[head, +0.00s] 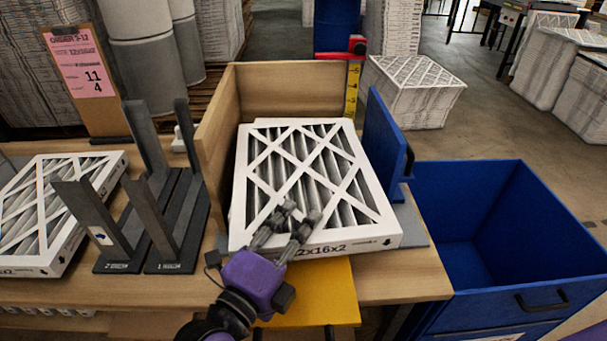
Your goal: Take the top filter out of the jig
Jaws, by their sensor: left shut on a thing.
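A white-framed pleated filter (357,206) with a cross lattice lies flat in the wooden jig (228,112), its printed front edge facing me. Whether others lie under it is hidden. The jig has wood walls at the left and back and a blue plate (382,150) at the right. My left gripper (294,222) comes in from the front over the filter's near edge, left of its middle. It is shut on the filter there, and its fingers cover part of the lattice and the printed label. My right gripper is not in view.
Dark upright holders (150,205) stand left of the jig, with another filter (50,205) beyond them on the bench. A blue open bin (480,230) stands at the right and looks empty. A yellow panel (325,290) is below the jig's front. Filter stacks (415,95) stand behind.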

